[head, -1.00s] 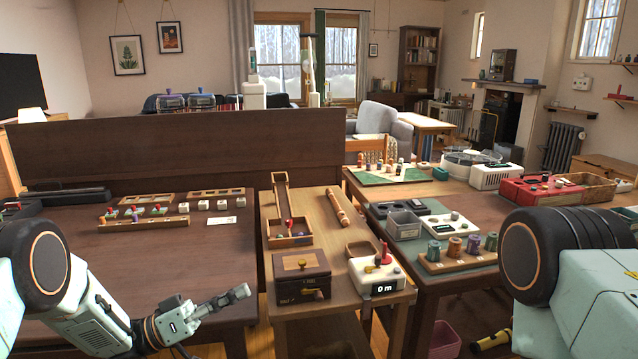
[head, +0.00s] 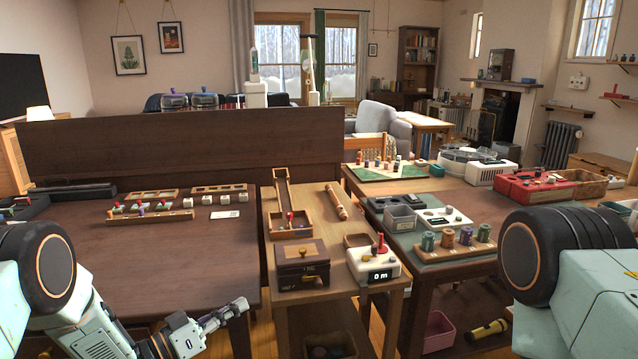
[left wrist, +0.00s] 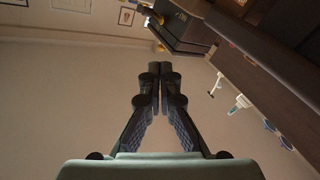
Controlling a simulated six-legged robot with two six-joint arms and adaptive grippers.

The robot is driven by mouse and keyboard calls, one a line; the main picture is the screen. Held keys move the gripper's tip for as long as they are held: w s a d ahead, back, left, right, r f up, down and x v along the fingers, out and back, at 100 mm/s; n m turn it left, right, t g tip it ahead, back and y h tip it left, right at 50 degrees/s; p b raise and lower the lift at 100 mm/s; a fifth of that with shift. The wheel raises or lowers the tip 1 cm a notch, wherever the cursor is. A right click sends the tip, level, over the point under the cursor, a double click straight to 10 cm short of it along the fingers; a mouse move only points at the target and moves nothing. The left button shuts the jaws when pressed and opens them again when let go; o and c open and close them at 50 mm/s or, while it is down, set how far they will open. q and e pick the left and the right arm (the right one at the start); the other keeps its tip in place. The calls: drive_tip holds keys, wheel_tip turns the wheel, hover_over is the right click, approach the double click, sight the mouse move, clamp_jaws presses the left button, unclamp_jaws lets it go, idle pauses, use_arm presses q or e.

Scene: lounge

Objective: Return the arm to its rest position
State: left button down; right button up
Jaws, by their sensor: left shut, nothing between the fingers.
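My left arm comes in at the lower left of the head view. My left gripper (head: 236,307) is at the front edge of the dark brown table (head: 190,270), left of the small wooden table, and holds nothing. In the left wrist view its two fingers (left wrist: 153,68) meet at the tips, so it is shut. Beyond the fingers that view shows bare wall and furniture at a tilt. My right gripper is not in the head view; only a dark round part of my right arm shows at the right edge.
A wooden rack (head: 150,217) and several small pieces lie farther back. The front of the dark table is clear.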

use_arm(q)
drive_tip(key=s+a+f+n+g+y, duration=0.35)
drive_tip(key=s+f+y, duration=0.65)
drive_tip(key=s+f, duration=0.55)
drive_tip(key=s+a+f+n+g+y, duration=0.1)
drive_tip(key=s+g, duration=0.3)
drive_tip(key=s, duration=1)
drive_tip(key=s+a+f+n+g+y, duration=0.1)
drive_tip(key=s+g+y, duration=0.2)
drive_tip(key=s, duration=1)
drive_tip(key=shift+s+f+g, duration=0.35)
drive_tip(key=shift+f+g, duration=0.05)
drive_tip(key=shift+g, duration=0.65)
